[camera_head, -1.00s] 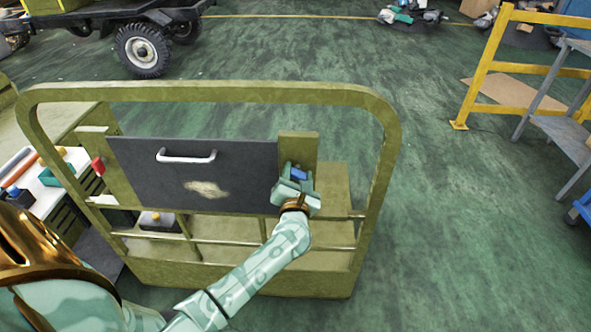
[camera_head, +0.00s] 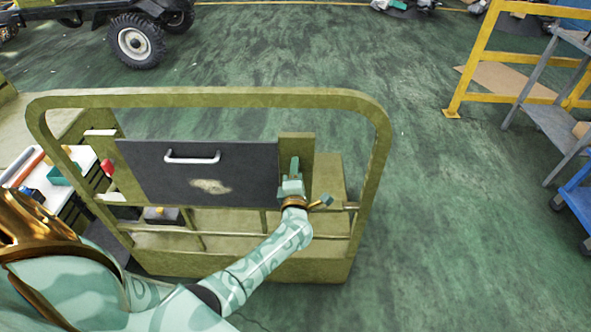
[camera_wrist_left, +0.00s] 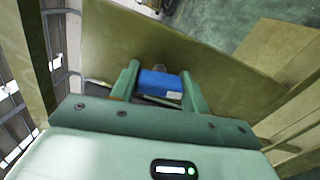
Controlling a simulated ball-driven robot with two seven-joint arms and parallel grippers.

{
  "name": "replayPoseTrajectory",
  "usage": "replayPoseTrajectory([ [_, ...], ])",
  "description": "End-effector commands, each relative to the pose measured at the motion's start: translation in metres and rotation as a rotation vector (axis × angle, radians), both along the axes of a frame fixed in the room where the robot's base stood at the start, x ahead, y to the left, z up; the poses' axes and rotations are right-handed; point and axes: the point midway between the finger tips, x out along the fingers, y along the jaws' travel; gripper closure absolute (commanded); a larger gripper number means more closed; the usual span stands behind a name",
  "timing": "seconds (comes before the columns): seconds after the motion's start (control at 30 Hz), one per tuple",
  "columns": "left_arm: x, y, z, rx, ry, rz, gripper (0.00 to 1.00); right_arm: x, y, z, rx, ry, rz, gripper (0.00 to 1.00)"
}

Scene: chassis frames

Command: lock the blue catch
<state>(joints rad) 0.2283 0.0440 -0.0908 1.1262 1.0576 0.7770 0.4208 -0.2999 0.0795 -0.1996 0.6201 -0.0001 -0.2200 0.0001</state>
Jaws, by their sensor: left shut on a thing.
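The blue catch (camera_wrist_left: 160,84) sits between the two green fingers of my left gripper (camera_wrist_left: 163,88) in the left wrist view, in front of an olive post. The fingers are shut on it. In the head view my left gripper (camera_head: 292,178) is at the olive post (camera_head: 297,147) by the right edge of the dark panel (camera_head: 200,170), and it hides the catch there. The panel has a white handle (camera_head: 192,157) and a pale worn patch. My right gripper does not show.
An olive tubular frame (camera_head: 220,97) surrounds the panel, with lower rails near my left forearm. A red knob (camera_head: 107,167) is at the panel's left. A white-topped bench stands at far left. A yellow barrier (camera_head: 478,50) and blue cart (camera_head: 578,195) stand right; green floor between is clear.

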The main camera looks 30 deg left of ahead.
Motion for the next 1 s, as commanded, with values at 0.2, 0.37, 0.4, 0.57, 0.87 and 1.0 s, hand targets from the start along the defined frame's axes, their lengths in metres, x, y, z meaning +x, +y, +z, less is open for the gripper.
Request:
replayPoseTrajectory([
  [0.2,-0.0006,-0.0011,-0.0008,0.092,0.06,-0.001,0.77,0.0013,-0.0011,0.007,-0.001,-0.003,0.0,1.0],
  [0.37,-0.0008,-0.001,-0.0016,0.131,0.085,-0.002,0.77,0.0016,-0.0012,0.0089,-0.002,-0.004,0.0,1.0],
  [0.4,-0.0008,-0.001,-0.0017,0.136,0.088,-0.002,0.77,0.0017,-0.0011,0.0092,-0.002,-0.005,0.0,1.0],
  [0.57,-0.0009,-0.0011,-0.0024,0.15,0.096,-0.002,0.77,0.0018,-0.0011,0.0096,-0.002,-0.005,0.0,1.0],
  [0.87,-0.0009,-0.0011,-0.0029,0.152,0.099,-0.003,0.77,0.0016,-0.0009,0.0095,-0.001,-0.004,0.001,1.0],
  [1.0,-0.0009,-0.0011,-0.0027,0.152,0.098,-0.003,0.33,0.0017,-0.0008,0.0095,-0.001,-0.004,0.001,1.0],
])
